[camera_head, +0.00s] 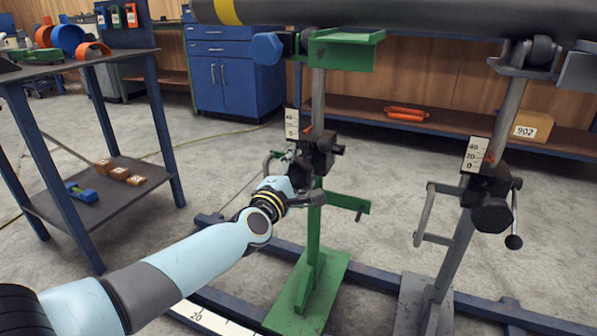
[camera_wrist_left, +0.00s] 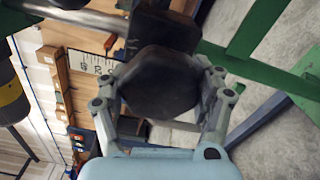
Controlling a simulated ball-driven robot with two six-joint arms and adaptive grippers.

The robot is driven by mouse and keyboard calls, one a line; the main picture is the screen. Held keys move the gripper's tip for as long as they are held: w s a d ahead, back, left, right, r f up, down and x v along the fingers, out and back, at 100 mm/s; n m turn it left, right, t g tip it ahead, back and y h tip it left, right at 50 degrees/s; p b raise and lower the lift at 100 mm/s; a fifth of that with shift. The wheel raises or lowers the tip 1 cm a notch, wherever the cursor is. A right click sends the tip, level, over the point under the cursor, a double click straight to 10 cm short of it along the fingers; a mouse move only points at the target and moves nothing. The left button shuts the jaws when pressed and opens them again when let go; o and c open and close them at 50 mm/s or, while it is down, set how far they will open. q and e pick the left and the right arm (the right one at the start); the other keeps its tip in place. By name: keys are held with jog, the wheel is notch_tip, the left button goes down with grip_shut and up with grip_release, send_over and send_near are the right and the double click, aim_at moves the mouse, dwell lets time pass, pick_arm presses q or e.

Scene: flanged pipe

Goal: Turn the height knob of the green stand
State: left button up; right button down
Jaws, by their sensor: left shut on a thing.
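The green stand (camera_head: 315,235) stands upright on the floor under a dark pipe. Its black height mechanism (camera_head: 320,148) sits halfway up the post, beside a small white scale (camera_head: 292,122). My left gripper (camera_head: 297,170) reaches this mechanism from the left. In the left wrist view, my left gripper (camera_wrist_left: 163,95) is shut on the black hexagonal height knob (camera_wrist_left: 160,82), with fingers on both of its sides. In the head view the gripper and wrist hide most of the knob. My right gripper is not in view.
The dark pipe (camera_head: 420,18) runs across the top. A grey stand (camera_head: 452,250) with its own knob and crank stands at the right. Blue floor rails (camera_head: 375,262) lie around the bases. A dark table (camera_head: 95,62) is at the left, and blue cabinets (camera_head: 232,75) are behind.

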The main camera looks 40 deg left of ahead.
pick_arm(q)
jog(key=shift+f, duration=0.1)
jog(key=o, duration=1.2)
jog(key=shift+c, duration=0.2)
jog(key=shift+s, duration=0.2)
jog(key=v, duration=1.1)
jog(key=shift+s+d, duration=0.2)
jog(key=shift+s, duration=0.15)
